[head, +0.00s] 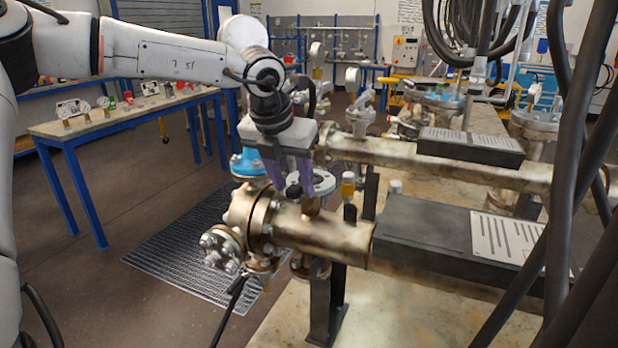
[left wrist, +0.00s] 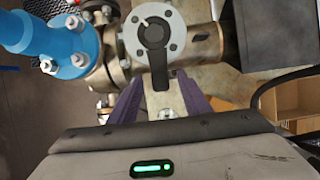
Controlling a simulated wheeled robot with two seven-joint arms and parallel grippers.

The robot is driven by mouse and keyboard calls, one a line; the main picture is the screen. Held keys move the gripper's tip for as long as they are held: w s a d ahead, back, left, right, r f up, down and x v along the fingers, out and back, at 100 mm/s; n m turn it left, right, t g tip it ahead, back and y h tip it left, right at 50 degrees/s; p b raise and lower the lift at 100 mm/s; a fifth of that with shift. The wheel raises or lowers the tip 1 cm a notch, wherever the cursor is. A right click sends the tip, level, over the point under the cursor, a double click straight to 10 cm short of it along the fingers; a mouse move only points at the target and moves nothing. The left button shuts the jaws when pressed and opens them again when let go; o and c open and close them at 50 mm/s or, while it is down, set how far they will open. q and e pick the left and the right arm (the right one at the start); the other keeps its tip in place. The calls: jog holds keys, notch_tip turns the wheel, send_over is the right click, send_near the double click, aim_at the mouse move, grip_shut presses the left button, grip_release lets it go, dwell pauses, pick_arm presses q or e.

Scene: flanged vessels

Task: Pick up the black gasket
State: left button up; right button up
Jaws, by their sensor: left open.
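The black gasket (left wrist: 159,68) shows in the left wrist view as a dark round piece with a straight tab. It lies over a grey bolted flange (left wrist: 175,22), and its tab points toward my gripper. My left gripper (left wrist: 160,82) is open, with its purple fingers on either side of the tab and gaps between. In the head view my left gripper (head: 293,188) points down at the grey flange (head: 320,180) above the brass pipe. A small dark part of the gasket (head: 293,191) shows between the fingers; the rest is hidden. My right gripper is not in view.
A brass vessel (head: 320,235) with bolted flanges is just below the gripper. A blue pipe fitting (left wrist: 50,38) stands close at left in the wrist view. Black boxes (head: 420,225) and thick hoses (head: 575,140) are at right. A blue-legged bench (head: 130,118) stands at left.

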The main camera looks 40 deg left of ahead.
pick_arm(q)
jog(key=c, duration=1)
jog(key=shift+r, duration=0.1)
